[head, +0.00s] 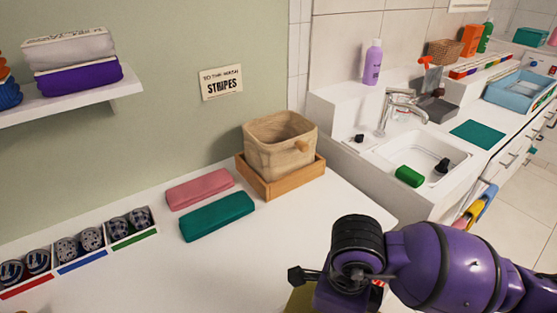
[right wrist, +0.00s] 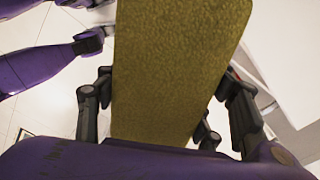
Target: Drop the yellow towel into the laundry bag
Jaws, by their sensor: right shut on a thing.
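The yellow towel (right wrist: 178,65) is a flat, folded, textured slab that fills the middle of the right wrist view. My right gripper (right wrist: 165,112) is shut on it, with black fingers on both sides. In the head view only a dark yellow corner of the towel (head: 299,301) shows, below my right gripper (head: 318,282) at the bottom edge. The laundry bag (head: 272,158) is a beige, open-topped fabric bag in a wooden tray (head: 283,187) on the white counter. The gripper is in front of the bag and apart from it. My left gripper is not seen.
Pink (head: 200,188) and teal (head: 217,215) folded towels lie left of the tray. Rolled socks (head: 91,238) sit in compartments at far left. A "stripes" sign (head: 221,82) hangs behind. A sink (head: 428,158) is to the right. The counter's front middle is clear.

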